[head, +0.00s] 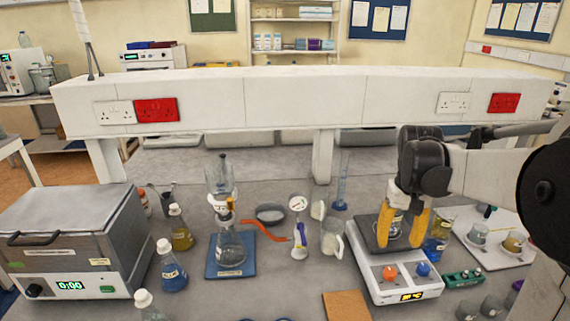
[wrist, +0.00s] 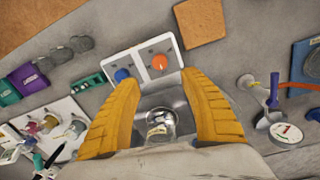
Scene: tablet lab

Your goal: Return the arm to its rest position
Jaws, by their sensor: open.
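My gripper (head: 404,226) has two orange-yellow fingers pointing down over the hotplate (head: 405,280). The hotplate is white with a dark square top plate, an orange knob, a blue knob and a lit display. A small labelled glass beaker (wrist: 160,125) stands on the top plate, between my spread fingers in the wrist view. The fingers show a gap on both sides of the beaker there. In the head view the beaker is partly hidden behind the fingers. My arm reaches in from the right.
A beaker of blue liquid (head: 437,236) stands close right of the hotplate, beside a white tray (head: 497,250) with small cups. A glass beaker (head: 332,240) and a blue cylinder (head: 341,180) stand left. A white raised shelf (head: 290,100) crosses behind. A cork mat (head: 346,305) lies in front.

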